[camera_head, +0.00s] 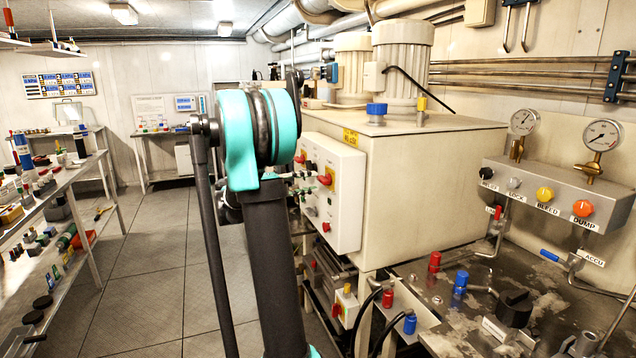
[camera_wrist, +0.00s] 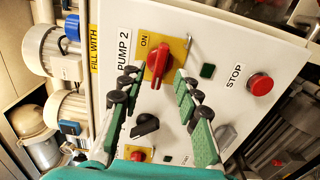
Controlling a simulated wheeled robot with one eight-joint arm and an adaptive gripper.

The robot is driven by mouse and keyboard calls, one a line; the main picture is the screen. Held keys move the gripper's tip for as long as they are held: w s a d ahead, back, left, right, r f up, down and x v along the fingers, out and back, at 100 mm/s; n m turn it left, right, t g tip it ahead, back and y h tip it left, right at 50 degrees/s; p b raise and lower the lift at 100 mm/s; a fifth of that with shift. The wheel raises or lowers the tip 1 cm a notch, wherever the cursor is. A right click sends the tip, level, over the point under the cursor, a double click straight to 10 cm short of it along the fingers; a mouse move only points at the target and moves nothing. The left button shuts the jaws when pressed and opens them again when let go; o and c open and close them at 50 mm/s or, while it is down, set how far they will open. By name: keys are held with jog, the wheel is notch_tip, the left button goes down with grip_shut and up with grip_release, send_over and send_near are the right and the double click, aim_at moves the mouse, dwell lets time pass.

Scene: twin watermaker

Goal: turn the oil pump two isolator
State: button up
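The pump two isolator is a red rotary handle (camera_wrist: 157,62) on a yellow plate, beside the labels "PUMP 2" and "ON" in the wrist view. Its long grip runs roughly up and down in that picture. In the head view a red handle on yellow (camera_head: 325,179) at the right of the white panel (camera_head: 345,200) appears to be it. My gripper (camera_wrist: 158,78) is open and empty, its green-padded fingers spread either side of the handle's lower end. A gap shows on both sides; depth to the handle is unclear.
A red STOP button (camera_wrist: 260,84), a black knob (camera_wrist: 145,125) and a second red handle (camera_wrist: 138,154) share the panel. Pump motors (camera_head: 402,62) stand on the cream tank. A gauge manifold (camera_head: 545,190) is at right. Floor (camera_head: 150,270) at left is clear.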

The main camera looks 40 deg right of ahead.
aim_at(320, 180)
jog(key=shift+x, duration=1.7)
grip_shut()
